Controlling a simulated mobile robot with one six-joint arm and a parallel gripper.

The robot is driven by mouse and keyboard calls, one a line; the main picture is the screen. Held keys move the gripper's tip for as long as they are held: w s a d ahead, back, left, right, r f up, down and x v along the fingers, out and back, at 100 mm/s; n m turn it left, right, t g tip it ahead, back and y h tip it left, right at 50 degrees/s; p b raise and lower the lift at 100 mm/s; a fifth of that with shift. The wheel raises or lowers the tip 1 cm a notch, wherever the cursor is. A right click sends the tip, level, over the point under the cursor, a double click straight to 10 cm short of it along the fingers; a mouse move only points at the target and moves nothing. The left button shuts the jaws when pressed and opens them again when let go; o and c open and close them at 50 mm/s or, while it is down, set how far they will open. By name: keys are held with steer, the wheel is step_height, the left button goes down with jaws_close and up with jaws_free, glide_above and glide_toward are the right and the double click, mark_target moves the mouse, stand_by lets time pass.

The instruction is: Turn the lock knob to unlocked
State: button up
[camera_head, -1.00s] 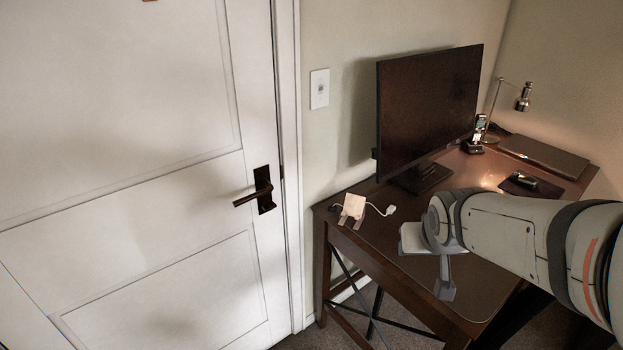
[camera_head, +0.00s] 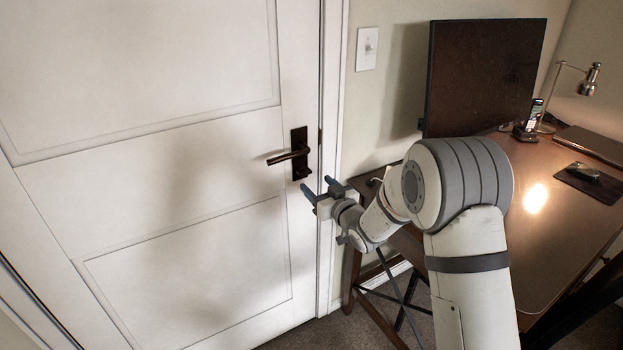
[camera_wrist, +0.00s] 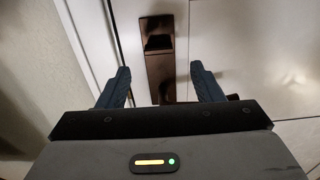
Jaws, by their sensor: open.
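The white door (camera_head: 190,190) carries a dark lock plate (camera_head: 299,140) with a lever handle (camera_head: 286,156) pointing left. My gripper (camera_head: 318,186) is open and empty, just below and right of the plate, its fingers toward the door. In the wrist view the plate (camera_wrist: 160,75) runs down between the two spread fingers of my gripper (camera_wrist: 160,70). A dark raised part that looks like the lock knob (camera_wrist: 158,43) shows near the plate's upper end there, beyond the fingertips and not held. Its turned position is too dark to tell. Part of the lever (camera_wrist: 231,97) shows behind the right finger.
The door frame (camera_head: 332,100) and wall with a light switch (camera_head: 367,48) lie right of the plate. The desk (camera_head: 540,225) with a monitor (camera_head: 485,75), lamp (camera_head: 588,80) and mouse (camera_head: 583,171) stands at the right. The door face left of the lever is clear.

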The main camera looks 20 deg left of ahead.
mark_target(306, 173)
steer(key=x, duration=0.6)
steer(key=shift+w+a, duration=0.2)
steer(key=shift+w, duration=0.05)
steer(key=shift+c, duration=0.4)
